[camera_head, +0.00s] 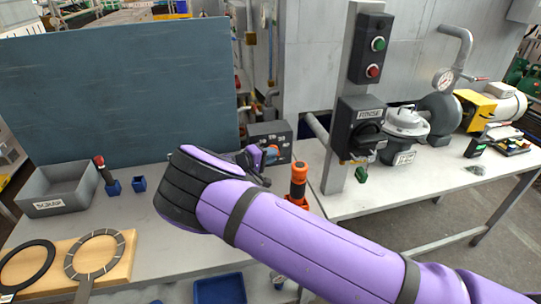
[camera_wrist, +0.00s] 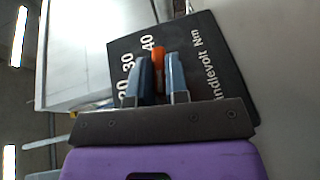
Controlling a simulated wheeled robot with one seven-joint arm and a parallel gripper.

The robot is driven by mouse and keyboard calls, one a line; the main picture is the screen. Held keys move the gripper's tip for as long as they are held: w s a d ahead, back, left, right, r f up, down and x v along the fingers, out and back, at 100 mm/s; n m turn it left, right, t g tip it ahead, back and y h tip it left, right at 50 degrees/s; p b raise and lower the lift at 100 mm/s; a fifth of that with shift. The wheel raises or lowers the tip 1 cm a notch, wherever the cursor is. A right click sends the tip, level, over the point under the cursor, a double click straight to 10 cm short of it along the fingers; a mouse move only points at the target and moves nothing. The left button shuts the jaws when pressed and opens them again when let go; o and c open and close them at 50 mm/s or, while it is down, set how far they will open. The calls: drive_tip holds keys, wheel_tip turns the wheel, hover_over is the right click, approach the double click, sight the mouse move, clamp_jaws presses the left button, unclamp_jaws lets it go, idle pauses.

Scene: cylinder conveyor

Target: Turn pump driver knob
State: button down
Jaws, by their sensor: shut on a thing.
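The pump driver is a dark box (camera_head: 281,134) at the back of the workbench. In the wrist view its dark face (camera_wrist: 215,70) carries white numbers, 30 and 40 among them, and lettering ending in "Nm". An orange knob (camera_wrist: 158,55) shows as a narrow strip between my fingers. My gripper (camera_head: 265,156) is at the front of the box, and its two blue-grey fingers (camera_wrist: 159,78) stand on either side of the knob, shut on it. The fingers hide most of the knob, and its pointer setting cannot be read.
An orange and black tool (camera_head: 297,184) stands close beside my arm. A grey post holds a button box (camera_head: 371,48) and a rotary switch box (camera_head: 361,127). A grey SCRAP bin (camera_head: 60,190) and small blue holders (camera_head: 139,184) are left. A large dark panel (camera_head: 120,95) stands behind.

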idle(0.4)
drive_tip(key=c, duration=1.1)
unclamp_jaws()
drive_tip(key=shift+s+a, duration=0.1)
drive_tip(key=v, duration=1)
drive_tip(key=shift+s+a, duration=0.2)
drive_tip(key=shift+a, duration=0.05)
